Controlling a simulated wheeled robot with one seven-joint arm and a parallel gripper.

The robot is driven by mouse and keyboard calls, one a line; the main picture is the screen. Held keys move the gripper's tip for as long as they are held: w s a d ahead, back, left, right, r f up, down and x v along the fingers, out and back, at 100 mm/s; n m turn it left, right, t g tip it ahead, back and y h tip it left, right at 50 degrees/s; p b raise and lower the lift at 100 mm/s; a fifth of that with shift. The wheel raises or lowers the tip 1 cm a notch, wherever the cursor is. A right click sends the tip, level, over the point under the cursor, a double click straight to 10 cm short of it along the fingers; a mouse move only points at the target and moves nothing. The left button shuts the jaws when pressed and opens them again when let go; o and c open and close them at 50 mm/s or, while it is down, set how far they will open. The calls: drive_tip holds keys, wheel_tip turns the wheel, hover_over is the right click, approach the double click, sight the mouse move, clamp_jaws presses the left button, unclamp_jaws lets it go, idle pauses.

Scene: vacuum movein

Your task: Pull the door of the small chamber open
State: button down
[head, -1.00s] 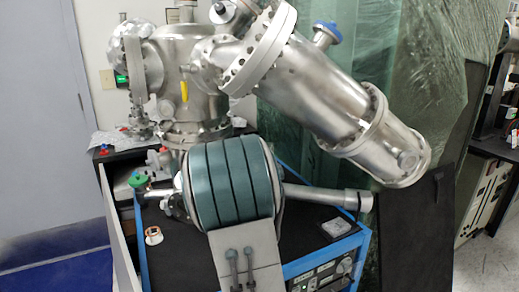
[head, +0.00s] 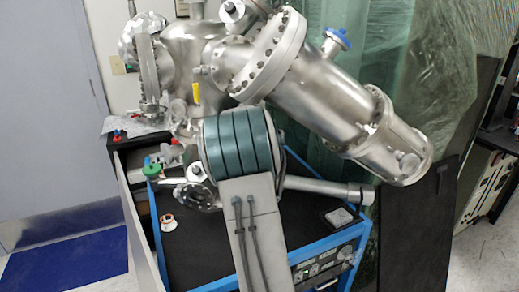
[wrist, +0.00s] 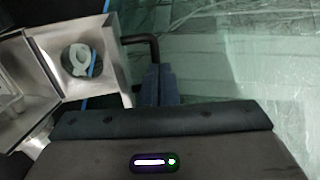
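In the wrist view, a steel door panel (wrist: 110,76) with a round opening stands at the upper left. A pale ring-shaped part and a blue strip show through the opening. A black bent handle (wrist: 138,39) sticks out from the panel's right side, and its end turns toward my gripper (wrist: 160,72). The two dark blue fingers are close together at the handle's end, which goes in between them. Beside the panel on the left is a steel box-like part (wrist: 28,95), partly out of frame. In the head view my own arm hides the gripper and the door.
A large steel vacuum vessel (head: 315,92) with flanges rises over a blue-framed cart (head: 290,262). A steel tube (head: 325,187) crosses right of my arm. A dark panel (head: 415,225) stands at the right. Open floor (head: 70,270) lies at the left.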

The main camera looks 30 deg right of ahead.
drive_tip(key=shift+r, duration=0.1)
idle(0.3)
drive_tip(key=r+v, duration=0.1)
drive_tip(key=v, duration=1.2)
drive_tip(key=shift+s+a+r, duration=0.15)
drive_tip(key=shift+s+r, duration=0.05)
drive_tip(key=shift+r, duration=0.1)
drive_tip(key=s+a+f+n+t+y+p, duration=0.1)
drive_tip(key=s+a+f+n+y, duration=0.15)
drive_tip(key=a+n+y, duration=0.65)
drive_tip(key=s+a+f+n+y, duration=0.1)
drive_tip(key=s+a+n+y, duration=0.25)
drive_tip(key=a+n, duration=0.6)
drive_tip(key=s+a+f+n+g, duration=0.2)
drive_tip(key=s+a+n, duration=0.1)
drive_tip(key=s, duration=0.4)
drive_tip(key=s+a+f+n+g, duration=0.2)
drive_tip(key=s+f+n+g, duration=0.1)
drive_tip(key=s, duration=0.5)
drive_tip(key=s+a+f+n+g, duration=0.3)
drive_tip(key=s, duration=0.4)
drive_tip(key=shift+s+a+f+p, duration=0.2)
drive_tip(key=shift+s+a+p, duration=0.05)
drive_tip(key=shift+a+p, duration=0.05)
